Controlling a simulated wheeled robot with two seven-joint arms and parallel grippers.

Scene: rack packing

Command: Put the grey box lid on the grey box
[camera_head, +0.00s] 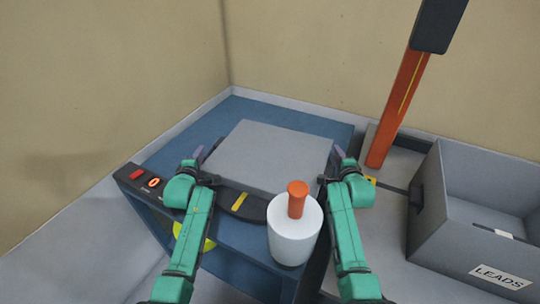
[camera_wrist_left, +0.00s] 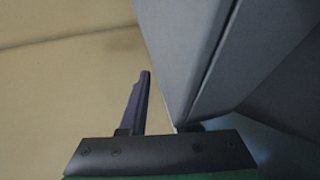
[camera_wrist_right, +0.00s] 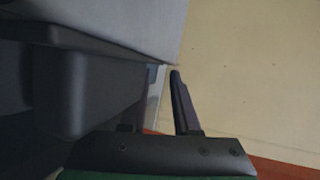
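The grey box lid (camera_head: 268,153) appears as a flat grey panel over the blue cart top. It also shows in the left wrist view (camera_wrist_left: 185,45) and right wrist view (camera_wrist_right: 130,25). The grey box (camera_head: 450,245), labelled LEADS, stands open at the right. My left gripper (camera_head: 204,166) is at the lid's left side and my right gripper (camera_head: 333,166) at its right side. In each wrist view one finger stands just outside the lid with a gap. I cannot tell whether the lid rests on the cart.
A white canister (camera_head: 294,235) with an orange handle stands at the cart's near edge, between my arms. The blue cart (camera_head: 240,255) has a red button panel (camera_head: 146,178) at left. An orange post (camera_head: 396,110) rises behind the box. Walls close off the back and left.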

